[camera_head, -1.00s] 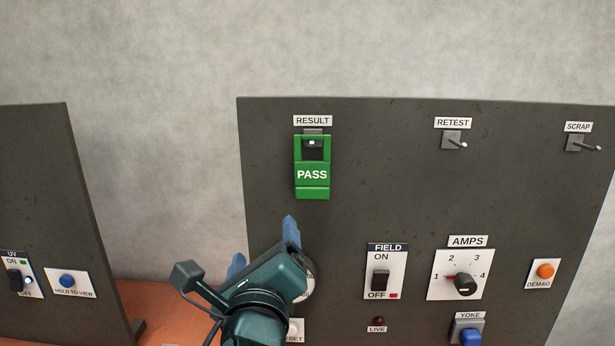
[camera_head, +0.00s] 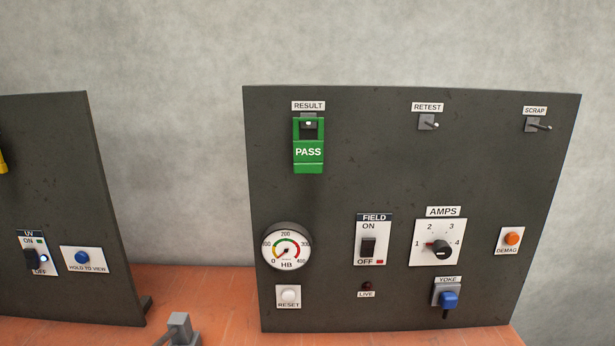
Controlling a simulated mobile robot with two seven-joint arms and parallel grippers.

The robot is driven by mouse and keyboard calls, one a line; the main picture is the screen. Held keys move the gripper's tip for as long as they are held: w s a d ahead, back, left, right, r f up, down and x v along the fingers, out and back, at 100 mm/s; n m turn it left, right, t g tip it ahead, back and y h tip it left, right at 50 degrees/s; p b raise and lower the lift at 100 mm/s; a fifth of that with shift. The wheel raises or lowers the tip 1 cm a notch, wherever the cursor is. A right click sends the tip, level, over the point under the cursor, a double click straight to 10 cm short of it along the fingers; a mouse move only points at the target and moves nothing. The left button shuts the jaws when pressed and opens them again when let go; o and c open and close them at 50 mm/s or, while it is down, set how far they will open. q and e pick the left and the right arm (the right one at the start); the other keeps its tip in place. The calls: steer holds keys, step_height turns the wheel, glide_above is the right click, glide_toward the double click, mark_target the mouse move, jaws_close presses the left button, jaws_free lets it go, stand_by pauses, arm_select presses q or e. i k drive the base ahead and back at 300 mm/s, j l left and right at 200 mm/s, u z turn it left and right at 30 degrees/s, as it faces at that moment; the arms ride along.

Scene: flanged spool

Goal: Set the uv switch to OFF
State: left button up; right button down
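The UV switch (camera_head: 31,258) is a dark rocker on a white plate at the lower left, on the left dark panel. Its plate reads UV on top, ON with a green mark above the rocker, and OFF below it. A small bright bluish-white light shows at the rocker's right side. The rocker is too small to tell for sure which way it is tilted. Neither of my grippers is in view.
A blue HOLD TO VIEW button (camera_head: 82,257) sits right of the UV plate. The right panel (camera_head: 370,190) holds a PASS cover (camera_head: 308,152), gauge (camera_head: 286,248), FIELD switch (camera_head: 369,247) and AMPS knob (camera_head: 442,250). A grey block (camera_head: 179,329) stands on the orange table (camera_head: 215,290).

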mark_target(31, 255)
steer(key=u, duration=1.65)
steer(key=i+j+z, duration=0.3)
steer(key=j, duration=0.35)
steer(key=i+j+z, duration=0.35)
steer(key=j, duration=0.4)
steer(key=i+j+z, duration=0.15)
steer(key=j, duration=0.2)
steer(key=i+j+z, duration=0.15)
steer(key=j, duration=0.25)
steer(key=j+z, duration=0.15)
steer(key=j, duration=0.3)
steer(key=i+j, duration=0.3)
